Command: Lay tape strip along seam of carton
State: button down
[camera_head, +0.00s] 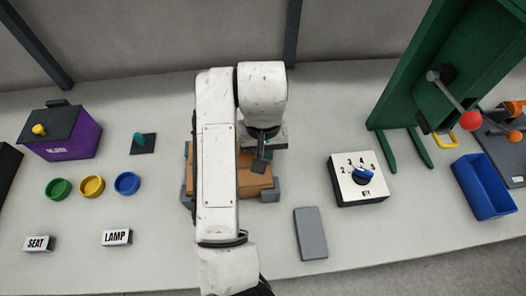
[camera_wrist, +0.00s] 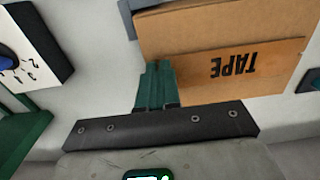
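The brown carton (camera_head: 255,187) sits on the table, partly hidden under my white arm in the head view. In the wrist view the carton (camera_wrist: 275,80) shows a seam across its top and the word TAPE, upside down. My gripper (camera_wrist: 158,68) has its two teal fingers together, at the carton's edge near one end of the seam. Nothing shows clearly between them. In the head view my gripper (camera_head: 261,164) is over the carton; whether it touches is unclear. I cannot make out a separate tape strip.
Grey brackets (camera_head: 270,193) stand at the carton's corners. A dial box (camera_head: 345,190) and a grey slab (camera_head: 311,234) lie to the right, with a blue bin (camera_head: 484,188) and green press (camera_head: 410,75) beyond.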

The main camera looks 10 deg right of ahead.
jog(key=c, duration=1.8)
grip_release()
jog(key=shift+f, duration=0.15)
jog(key=o, duration=0.5)
jog(key=shift+o, duration=0.4)
jog(key=o, duration=0.4)
jog(key=shift+o, duration=0.2)
jog(key=shift+r, duration=0.2)
jog(key=shift+r+p, duration=3.4)
jog(key=shift+p, duration=0.3)
jog(key=shift+f, duration=0.1)
